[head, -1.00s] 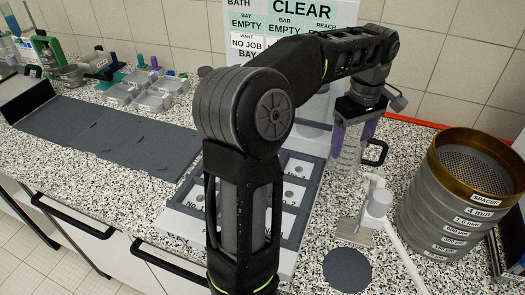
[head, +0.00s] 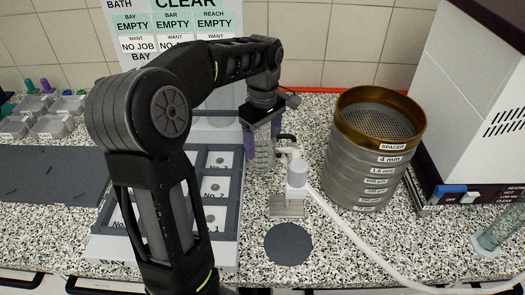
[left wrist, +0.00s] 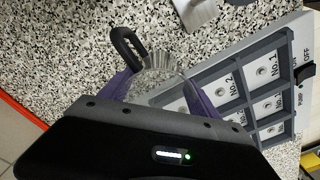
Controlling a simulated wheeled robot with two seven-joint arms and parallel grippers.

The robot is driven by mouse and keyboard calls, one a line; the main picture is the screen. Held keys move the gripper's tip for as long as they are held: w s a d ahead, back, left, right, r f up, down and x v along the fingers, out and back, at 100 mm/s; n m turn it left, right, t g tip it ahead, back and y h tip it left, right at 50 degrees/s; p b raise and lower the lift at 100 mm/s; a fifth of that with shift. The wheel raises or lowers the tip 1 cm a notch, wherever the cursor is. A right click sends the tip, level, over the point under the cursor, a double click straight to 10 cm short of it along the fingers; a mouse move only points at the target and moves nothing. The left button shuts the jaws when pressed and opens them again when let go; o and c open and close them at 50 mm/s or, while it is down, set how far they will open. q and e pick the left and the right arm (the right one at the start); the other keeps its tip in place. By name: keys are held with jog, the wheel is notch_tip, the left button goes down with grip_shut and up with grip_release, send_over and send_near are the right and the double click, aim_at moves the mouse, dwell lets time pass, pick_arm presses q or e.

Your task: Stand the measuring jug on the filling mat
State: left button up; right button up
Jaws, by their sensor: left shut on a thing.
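The measuring jug (head: 264,153) is clear and ribbed, with a black handle. My left gripper (head: 263,143) is shut on it, one purple finger on each side, and the jug looks upright. The left wrist view shows the jug (left wrist: 160,78) between the purple fingers, its black handle sticking out. I cannot tell whether its base touches the counter. The filling mat, a dark round disc (head: 289,244), lies bare on the speckled counter, nearer to me than the jug. My right gripper is not in view.
A white spout fixture (head: 297,175) with a hose stands between jug and mat. A sieve stack (head: 370,160) stands to the right. A numbered compartment box (head: 229,225) lies left of the mat. A status board (head: 180,22) stands behind my left arm.

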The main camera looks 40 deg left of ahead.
pick_arm(q)
notch_tip(320, 180, down, 4)
jog(key=shift+r, duration=0.25)
jog(key=shift+f, duration=0.1)
jog(key=shift+f, duration=0.25)
jog(key=o, duration=1.4)
jog(key=shift+r, duration=0.1)
